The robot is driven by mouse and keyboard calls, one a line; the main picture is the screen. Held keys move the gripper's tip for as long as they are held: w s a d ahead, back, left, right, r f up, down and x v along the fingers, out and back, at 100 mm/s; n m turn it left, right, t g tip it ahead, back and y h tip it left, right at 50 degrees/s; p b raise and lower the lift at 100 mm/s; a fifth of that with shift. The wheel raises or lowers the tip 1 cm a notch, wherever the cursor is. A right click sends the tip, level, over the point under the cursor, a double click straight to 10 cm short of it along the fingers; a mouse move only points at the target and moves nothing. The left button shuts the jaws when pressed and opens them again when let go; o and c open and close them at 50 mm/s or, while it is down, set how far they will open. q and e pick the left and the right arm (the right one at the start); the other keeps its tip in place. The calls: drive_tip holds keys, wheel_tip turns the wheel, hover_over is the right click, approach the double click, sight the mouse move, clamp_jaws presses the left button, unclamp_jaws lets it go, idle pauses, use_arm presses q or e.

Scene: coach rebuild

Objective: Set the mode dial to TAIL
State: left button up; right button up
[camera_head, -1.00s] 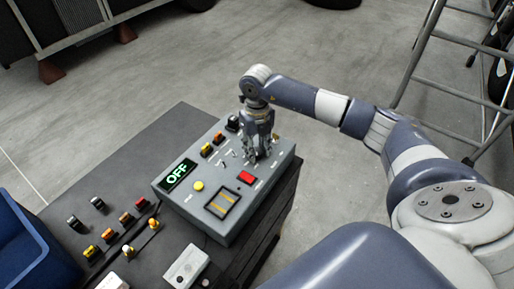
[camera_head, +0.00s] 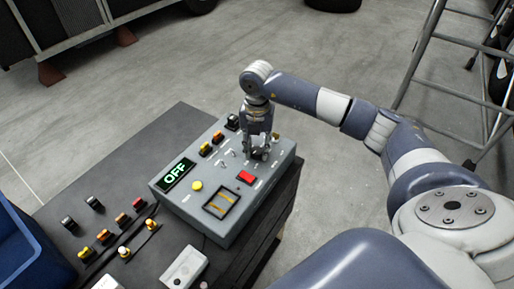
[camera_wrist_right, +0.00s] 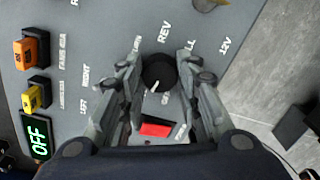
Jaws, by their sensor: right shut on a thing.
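The mode dial (camera_wrist_right: 159,72) is a round black knob with a white pointer on the sloped grey control box (camera_head: 226,234). In the wrist view its pointer is toward the bottom, slightly left. The labels REV, ALL and others ring it; some lettering below is partly hidden by the fingers. My right gripper (camera_head: 259,155) points down onto the box, and its fingers (camera_wrist_right: 160,75) are shut on the dial from both sides. The green display (camera_head: 178,174) reads OFF. My left gripper is not in view.
A red button (camera_head: 246,177) and a yellow button (camera_head: 197,186) are close to the gripper. Orange and yellow switches (camera_head: 211,143) and small toggles stand on the panel. A blue bin (camera_head: 30,250) stands at left. A ladder (camera_head: 440,90) is at right.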

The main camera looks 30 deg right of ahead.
sight(257, 150)
drive_tip(key=shift+m, duration=0.6)
drive_tip(key=o, duration=1.1)
drive_tip(key=shift+r, duration=0.2)
wheel_tip(257, 150, up, 12)
drive_tip(key=shift+f, duration=0.15)
drive_tip(key=shift+f, duration=0.1)
